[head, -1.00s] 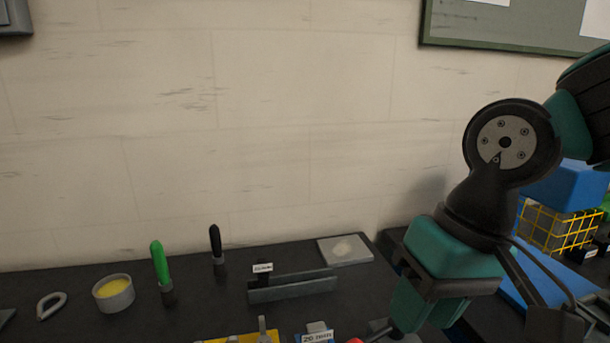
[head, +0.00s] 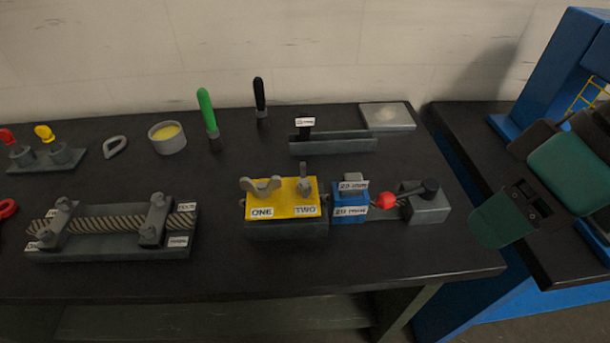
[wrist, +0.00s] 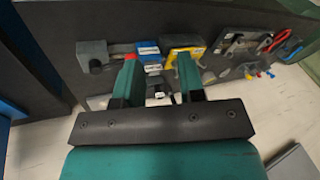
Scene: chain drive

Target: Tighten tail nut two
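A yellow-topped block (head: 284,204) stands on the dark bench, with labels ONE and TWO on its front. The wing nut by ONE (head: 260,187) shows its two wings broadside. The wing nut by TWO (head: 306,182) looks narrow and upright, its wings nearly edge-on to the head camera. In the wrist view the yellow block (wrist: 182,47) lies beyond my fingers and is partly covered by one. My gripper (wrist: 157,72) is open, with an empty gap between its teal fingers. In the head view it is at the right, away from the block.
Right of the yellow block are a blue block (head: 350,206), a red ball (head: 386,201) and a grey block (head: 425,208). A clamped rope fixture (head: 110,243) stands left. Upright green (head: 207,112) and black (head: 260,95) handles stand behind. Bare bench lies in front.

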